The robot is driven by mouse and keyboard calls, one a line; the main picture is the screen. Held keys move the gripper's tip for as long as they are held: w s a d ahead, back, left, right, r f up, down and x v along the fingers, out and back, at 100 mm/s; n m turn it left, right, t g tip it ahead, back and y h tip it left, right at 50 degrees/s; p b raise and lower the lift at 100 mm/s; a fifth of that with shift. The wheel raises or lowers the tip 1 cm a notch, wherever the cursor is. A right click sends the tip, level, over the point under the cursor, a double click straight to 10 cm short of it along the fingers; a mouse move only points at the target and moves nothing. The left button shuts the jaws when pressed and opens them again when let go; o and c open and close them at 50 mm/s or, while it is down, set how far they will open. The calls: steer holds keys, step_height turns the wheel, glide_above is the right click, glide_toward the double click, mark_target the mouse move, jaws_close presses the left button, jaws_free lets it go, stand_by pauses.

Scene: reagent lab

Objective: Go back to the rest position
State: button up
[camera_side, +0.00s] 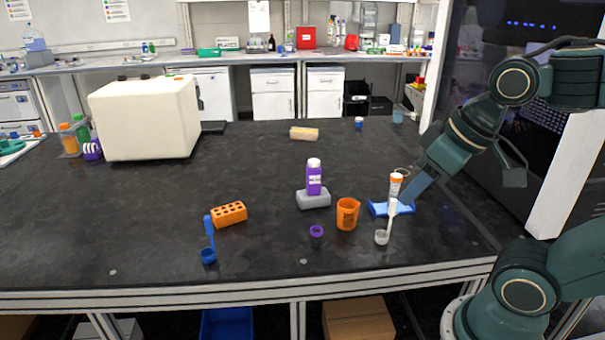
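My gripper (412,190) is low over the right part of the black bench, at the end of my dark green arm. It is just right of a small white bottle with an orange label (396,184), which stands by a blue base (377,208). The fingers are small here and partly hidden, so I cannot tell whether they are open or touching the bottle. A white scoop (391,217) stands tilted in front, its round cup on the bench.
An orange beaker (347,214) and a purple bottle (314,178) on a grey base (314,201) stand left of the gripper. The bench's middle is mostly clear.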

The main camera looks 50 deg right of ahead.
steer(key=shift+s+a, duration=0.3)
steer(key=shift+s, duration=0.15)
